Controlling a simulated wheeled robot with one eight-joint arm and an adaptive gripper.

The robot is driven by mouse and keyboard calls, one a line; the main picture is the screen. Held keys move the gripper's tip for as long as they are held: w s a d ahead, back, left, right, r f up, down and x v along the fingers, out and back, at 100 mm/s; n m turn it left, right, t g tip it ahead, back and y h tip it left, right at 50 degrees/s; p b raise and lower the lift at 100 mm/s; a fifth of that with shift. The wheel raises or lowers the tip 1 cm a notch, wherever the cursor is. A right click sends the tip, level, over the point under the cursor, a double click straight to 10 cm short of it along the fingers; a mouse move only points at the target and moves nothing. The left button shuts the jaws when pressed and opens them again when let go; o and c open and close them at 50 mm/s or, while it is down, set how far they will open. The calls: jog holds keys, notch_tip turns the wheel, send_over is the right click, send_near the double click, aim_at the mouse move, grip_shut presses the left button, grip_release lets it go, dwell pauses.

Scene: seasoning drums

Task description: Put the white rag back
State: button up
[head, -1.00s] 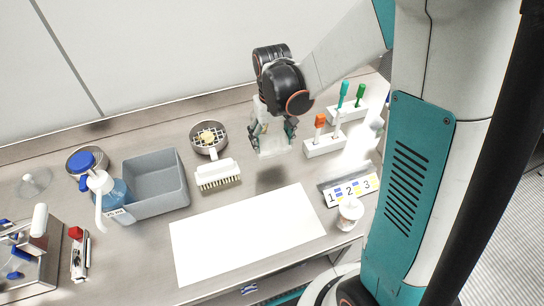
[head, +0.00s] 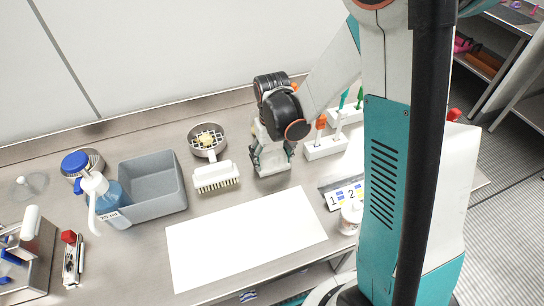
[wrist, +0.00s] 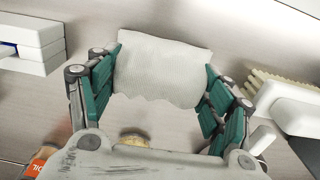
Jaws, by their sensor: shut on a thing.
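The white rag (wrist: 162,72) is a ribbed cloth held between the green finger pads of my gripper (wrist: 160,85) in the wrist view. Its lower edge is wavy and hangs free. In the head view my gripper (head: 270,160) is shut on the rag (head: 271,165), low at the bench between the white brush and the tube rack. I cannot tell whether the rag touches the bench top. My arm and wrist hide part of the gripper from above.
A white brush (head: 215,176) lies left of my gripper, with a round sieve (head: 206,140) behind it. A white rack (head: 325,147) stands close on the right. A white sheet (head: 245,240) lies in front. A grey bin (head: 152,185) and blue wash bottle (head: 106,190) stand further left.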

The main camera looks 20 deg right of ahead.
aim_at(272, 155)
jog(key=o, duration=1.1)
notch_tip(272, 155, up, 12)
jog(key=p, duration=0.4)
jog(key=shift+s+r+t, duration=1.2)
jog(key=shift+s+r, duration=0.95)
jog(key=shift+s, duration=0.35)
jog(key=shift+s+r+t, duration=1.2)
jog(key=shift+s+r, duration=0.9)
jog(key=shift+s, duration=0.35)
jog(key=shift+s+r+t, duration=1.2)
jog(key=shift+s+r, duration=0.95)
jog(key=shift+s, duration=0.35)
jog(key=shift+f+b, duration=0.35)
jog(key=shift+f, duration=0.15)
